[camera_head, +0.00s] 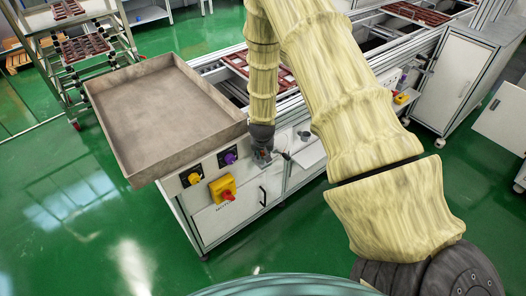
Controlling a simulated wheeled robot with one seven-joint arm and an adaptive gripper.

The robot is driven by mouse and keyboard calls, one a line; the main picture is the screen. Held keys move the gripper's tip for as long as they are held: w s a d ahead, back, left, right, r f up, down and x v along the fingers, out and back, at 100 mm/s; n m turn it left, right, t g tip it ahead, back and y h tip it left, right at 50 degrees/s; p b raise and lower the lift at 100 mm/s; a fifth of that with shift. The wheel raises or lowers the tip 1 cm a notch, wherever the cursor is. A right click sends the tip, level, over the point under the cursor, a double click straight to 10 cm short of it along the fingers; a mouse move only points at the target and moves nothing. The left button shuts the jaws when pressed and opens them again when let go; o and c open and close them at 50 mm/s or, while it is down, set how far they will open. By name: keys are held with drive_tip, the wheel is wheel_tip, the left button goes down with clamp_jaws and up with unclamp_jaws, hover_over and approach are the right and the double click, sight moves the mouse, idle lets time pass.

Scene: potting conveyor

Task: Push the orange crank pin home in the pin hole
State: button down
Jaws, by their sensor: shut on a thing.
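My gripper (263,160) is small in the view, at the front side of the conveyor cabinet, right of the brown tray's near corner. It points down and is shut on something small. The held thing is mostly hidden by the fingers, and its colour and outline are too small to tell. I cannot make out the orange crank pin or the pin hole separately; both seem hidden at or behind the gripper. Whether the pin is seated cannot be told.
A brown open tray (154,168) stands left of the gripper. Below are a yellow switch box with a red knob (222,189), a yellow knob (193,178) and a purple knob (230,158). A small white shelf (309,155) juts out right. Green floor (80,215) is clear in front.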

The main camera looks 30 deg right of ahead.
drive_tip(key=shift+f, duration=0.3)
drive_tip(key=c, duration=1.3)
unclamp_jaws()
drive_tip(key=shift+r, duration=0.1)
drive_tip(key=v, duration=1.1)
drive_tip(key=shift+s+a+r, duration=0.2)
drive_tip(key=shift+r, duration=0.1)
drive_tip(key=s+a+f+n+g, duration=0.15)
drive_tip(key=s+a+f, duration=0.25)
drive_tip(key=s+f, duration=0.45)
drive_tip(key=s+a+f+n+g, duration=0.1)
drive_tip(key=s+a+f+n, duration=0.1)
drive_tip(key=s+a+f, duration=0.45)
drive_tip(key=s+a+f+n, duration=0.1)
drive_tip(key=s+a+f, duration=0.1)
drive_tip(key=s, duration=0.4)
drive_tip(key=s+a+f+n+y, duration=0.1)
drive_tip(key=s+a, duration=0.1)
drive_tip(key=s, duration=0.5)
drive_tip(key=s+a+f+n+g+y, duration=0.1)
drive_tip(key=s+a+f, duration=0.1)
drive_tip(key=s, duration=0.5)
drive_tip(key=shift+s+a+f, duration=0.25)
drive_tip(key=shift+a+f, duration=0.05)
drive_tip(key=shift+a, duration=0.2)
